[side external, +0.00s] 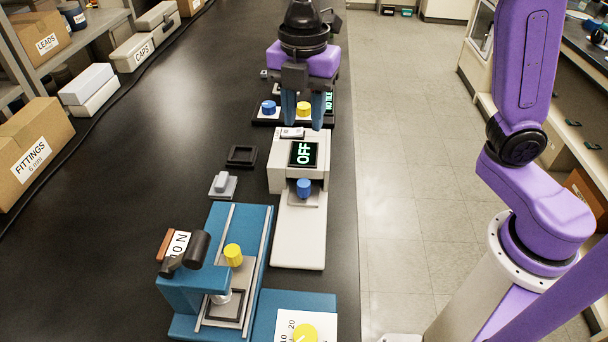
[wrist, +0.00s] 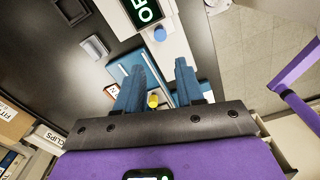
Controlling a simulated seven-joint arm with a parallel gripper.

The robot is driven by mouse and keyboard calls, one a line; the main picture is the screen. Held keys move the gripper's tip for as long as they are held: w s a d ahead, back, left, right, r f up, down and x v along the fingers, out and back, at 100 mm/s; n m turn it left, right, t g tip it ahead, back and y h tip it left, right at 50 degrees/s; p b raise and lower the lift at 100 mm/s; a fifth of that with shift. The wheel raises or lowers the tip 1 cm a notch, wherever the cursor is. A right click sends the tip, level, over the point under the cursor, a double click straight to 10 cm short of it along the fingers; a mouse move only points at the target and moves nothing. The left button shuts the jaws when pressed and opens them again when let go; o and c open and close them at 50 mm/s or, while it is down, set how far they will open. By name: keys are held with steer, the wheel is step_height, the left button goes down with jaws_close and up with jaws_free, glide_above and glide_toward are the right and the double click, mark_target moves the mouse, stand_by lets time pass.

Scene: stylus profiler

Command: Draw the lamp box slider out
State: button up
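The white box with the green "OFF" display (side external: 303,154), which I take for the lamp box, stands mid-bench with a long pale base running toward the camera. A small grey plate with a blue knob (side external: 304,188) sits at its near opening; the knob also shows in the wrist view (wrist: 160,33). How far the plate reaches inside is hidden. My gripper (side external: 304,122) points down near the box's far end, its blue fingers apart. The wrist view also shows the fingers (wrist: 160,72) spread, with nothing held between them.
A blue press-like device (side external: 262,240) with a yellow knob (side external: 233,254) stands nearer the camera. A dark unit with blue (side external: 268,107) and yellow knobs (side external: 303,109) lies behind the box. A black frame (side external: 242,155) and a grey block (side external: 222,184) lie left. The bench's right edge is close.

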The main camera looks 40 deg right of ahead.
mark_target(304, 182)
step_height(304, 182, down, 15)
steer(key=shift+r, duration=0.2)
stand_by(0.3)
jaws_close()
